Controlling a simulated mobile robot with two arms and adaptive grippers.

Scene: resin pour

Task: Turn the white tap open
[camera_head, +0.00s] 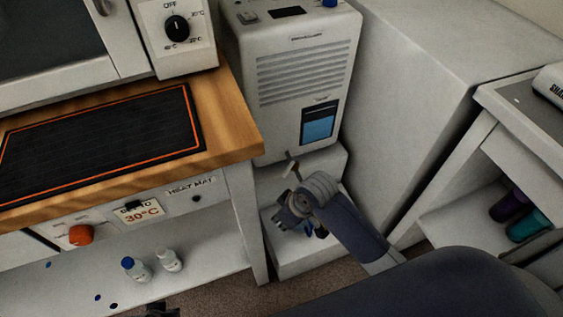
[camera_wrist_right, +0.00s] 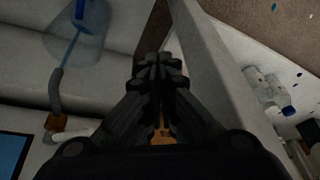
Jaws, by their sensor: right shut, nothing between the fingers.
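The white tap (camera_head: 291,165) sticks out low on the front of the white machine (camera_head: 305,75) in the head view. In the right wrist view its pale handle (camera_wrist_right: 70,135) lies left of my fingers, beside a brown fitting with a grey hose (camera_wrist_right: 55,90) running to a clear container (camera_wrist_right: 78,35). My right gripper (camera_wrist_right: 160,65) is shut and empty, apart from the tap. In the head view my right gripper (camera_head: 288,212) is just below the tap and partly hides the container. A dark piece at the bottom edge seems to be my left gripper (camera_head: 162,311), mostly cut off.
The bench (camera_head: 232,140) with a black heat mat (camera_head: 100,140) stands left of the machine, its leg (camera_head: 246,215) close to my right gripper. Two small bottles (camera_head: 168,260) stand on the lower shelf. A large pale cabinet (camera_head: 420,90) and a side table (camera_head: 505,100) are on the right.

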